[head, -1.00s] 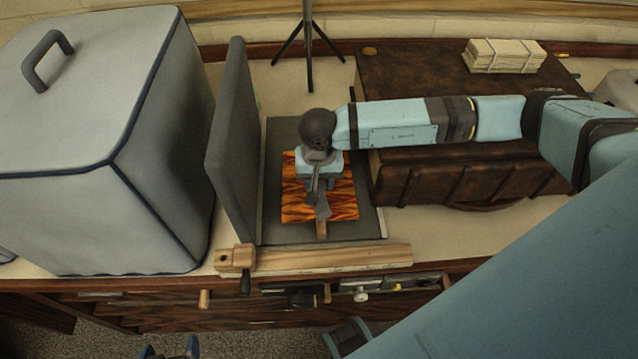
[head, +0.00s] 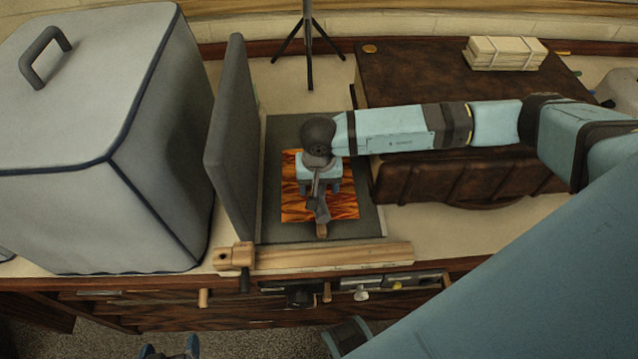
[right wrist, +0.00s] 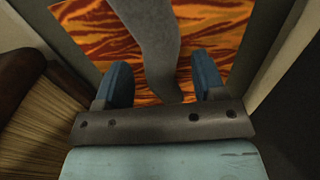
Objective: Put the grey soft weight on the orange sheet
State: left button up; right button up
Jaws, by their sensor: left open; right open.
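The orange sheet (head: 343,207) has dark marbled streaks and lies flat on a dark grey board. The grey soft weight (head: 319,210) is long and limp and rests over the sheet, partly hidden by my right gripper. My right gripper (head: 319,189) points down over the sheet, its fingers open on either side of the weight. In the right wrist view the weight (right wrist: 152,40) runs down between the two blue fingers (right wrist: 165,88), with a gap on both sides and the sheet (right wrist: 95,30) around it. My left gripper (head: 169,349) is open and empty at the bottom edge.
A grey upright panel (head: 231,140) stands left of the board (head: 283,232), beside a big grey covered box (head: 75,215). A wooden bar (head: 330,255) runs along the front. A brown leather case (head: 440,178) lies right, under my right arm. A tripod (head: 308,50) stands behind.

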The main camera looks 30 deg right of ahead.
aim_at(319, 187)
jog(key=shift+r+p, duration=0.45)
jog(key=shift+r, duration=0.1)
notch_tip(319, 187, up, 12)
jog(key=b, duration=0.1)
jog(key=shift+f, duration=0.2)
jog(key=shift+s+f, duration=0.1)
